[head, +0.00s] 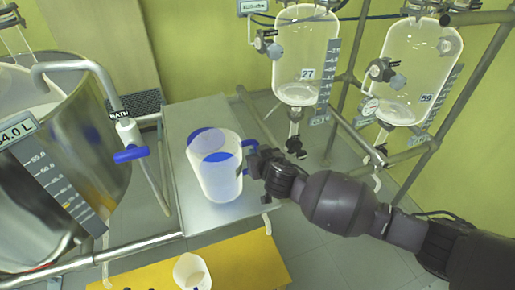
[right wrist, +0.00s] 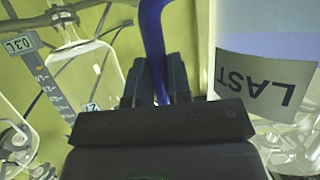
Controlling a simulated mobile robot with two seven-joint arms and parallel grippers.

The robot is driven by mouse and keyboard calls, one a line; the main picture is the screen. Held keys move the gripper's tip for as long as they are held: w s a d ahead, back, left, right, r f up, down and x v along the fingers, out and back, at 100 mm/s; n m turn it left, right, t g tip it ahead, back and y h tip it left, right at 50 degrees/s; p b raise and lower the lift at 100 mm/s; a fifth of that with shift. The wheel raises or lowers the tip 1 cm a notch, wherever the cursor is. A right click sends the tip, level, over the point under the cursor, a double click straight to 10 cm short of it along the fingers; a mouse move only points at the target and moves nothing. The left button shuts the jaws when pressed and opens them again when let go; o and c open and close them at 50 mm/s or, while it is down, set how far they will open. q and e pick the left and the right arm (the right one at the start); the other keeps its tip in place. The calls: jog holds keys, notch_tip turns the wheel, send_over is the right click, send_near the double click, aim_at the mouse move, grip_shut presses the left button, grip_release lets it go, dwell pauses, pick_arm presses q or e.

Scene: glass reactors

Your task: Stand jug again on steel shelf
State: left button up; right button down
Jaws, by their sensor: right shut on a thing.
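The jug (head: 220,181) is a translucent white vessel with a blue handle, over the steel shelf (head: 188,115) in the head view. It looks about upright; I cannot tell whether its base touches the shelf. My right gripper (head: 257,166) is at its right side, shut on the blue handle (right wrist: 153,38). In the right wrist view the jug's wall (right wrist: 228,85) is at the right, with a label reading LAST upside down. A blue round patch (head: 203,133) shows behind the jug's rim, partly hidden by it. My left gripper is out of view.
A large steel vessel (head: 85,150) with a blue-handled tap (head: 130,153) stands left of the shelf. Glass reactors (head: 305,55) (head: 420,65) hang on pipe frames at the right. A small white beaker (head: 190,271) stands on a yellow surface (head: 245,262) in front.

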jog(key=shift+w+f, duration=0.1)
jog(key=shift+f, duration=0.8)
jog(key=c, duration=1.5)
grip_release()
jog(key=shift+f, duration=0.25)
jog(key=o, duration=0.4)
jog(key=shift+o, duration=0.2)
jog(key=shift+r, duration=0.1)
jog(key=p+v, duration=0.1)
jog(key=v, duration=1.1)
jog(key=shift+p, duration=0.3)
